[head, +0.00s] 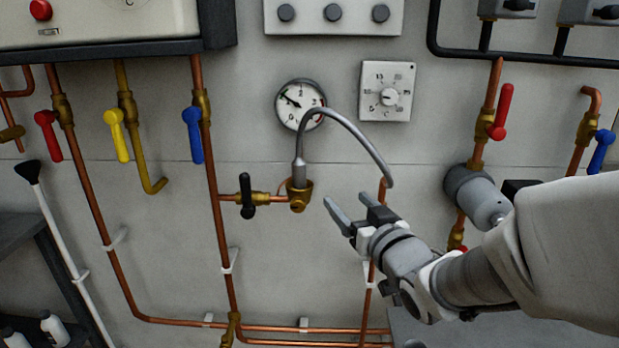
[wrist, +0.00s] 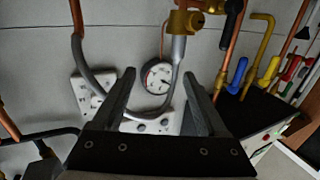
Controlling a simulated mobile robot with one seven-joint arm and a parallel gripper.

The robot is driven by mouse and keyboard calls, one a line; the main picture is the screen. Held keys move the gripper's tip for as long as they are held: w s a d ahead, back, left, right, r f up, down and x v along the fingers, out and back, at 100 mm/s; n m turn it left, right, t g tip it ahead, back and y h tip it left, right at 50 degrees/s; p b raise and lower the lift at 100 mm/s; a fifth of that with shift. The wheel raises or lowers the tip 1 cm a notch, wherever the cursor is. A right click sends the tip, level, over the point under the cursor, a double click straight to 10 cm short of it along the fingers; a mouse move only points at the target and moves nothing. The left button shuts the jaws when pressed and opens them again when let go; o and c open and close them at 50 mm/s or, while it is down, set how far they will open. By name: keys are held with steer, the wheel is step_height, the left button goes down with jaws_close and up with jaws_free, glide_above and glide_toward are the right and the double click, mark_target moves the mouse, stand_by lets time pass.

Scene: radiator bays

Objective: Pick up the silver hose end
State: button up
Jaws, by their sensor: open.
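The silver hose end (head: 299,172) is a short upright metal sleeve on a grey hose (head: 350,124). It stands in the mouth of a brass fitting (head: 300,196), beside a black-handled valve (head: 246,196). The hose arches right and comes down at a copper pipe. My gripper (head: 345,198) is open and empty, to the right of the hose end and slightly lower. In the wrist view, the silver hose end (wrist: 178,48) and brass fitting (wrist: 185,22) show upside down, above and right of the middle of my open fingers (wrist: 160,68). Nothing lies between the fingertips.
A round gauge (head: 299,104) and a thermostat dial (head: 387,91) are on the wall behind the hose. Copper pipes with red, yellow and blue (head: 192,133) levers run left. A grey radiator valve (head: 478,197) is near my arm at right. The wall below the fitting is mostly clear.

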step_height(320, 180, down, 2)
steer(key=a+n+y, duration=0.1)
steer(key=a+y, duration=0.1)
steer(key=p, duration=0.5)
glide_toward(302, 182)
steer(key=shift+n, duration=0.3)
steer(key=x, duration=0.6)
steer(key=shift+w+d+r, duration=0.1)
steer(key=shift+w+r, duration=0.1)
steer(key=shift+r, duration=0.05)
steer(key=shift+f+x, duration=0.2)
steer(key=shift+x, duration=1.1)
steer(key=shift+f+x, duration=0.15)
steer(key=shift+x, duration=1.2)
steer(key=shift+s, duration=0.1)
jaws_close()
